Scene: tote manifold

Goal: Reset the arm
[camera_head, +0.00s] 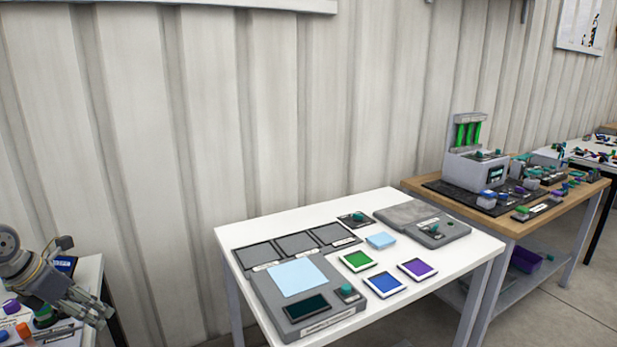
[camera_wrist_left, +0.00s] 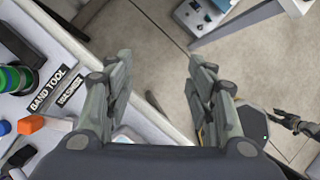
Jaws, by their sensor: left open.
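My left gripper (camera_head: 92,306) is at the lower left of the head view, over the edge of a small white table (camera_head: 91,270). In the left wrist view its two grey fingers (camera_wrist_left: 162,80) stand apart with nothing between them, above the table's edge and the floor. A dark jointed part (camera_wrist_left: 293,122) at the right of the wrist view looks like my right gripper. It is too small to tell whether its jaws are open.
Green and blue round items (camera_wrist_left: 12,82), an orange piece (camera_wrist_left: 31,124) and a "BAND TOOL" label (camera_wrist_left: 52,89) lie on the table beside my left gripper. A white table (camera_head: 411,295) with panels and coloured tiles stands mid-view. A wooden-topped bench (camera_head: 535,221) is further right.

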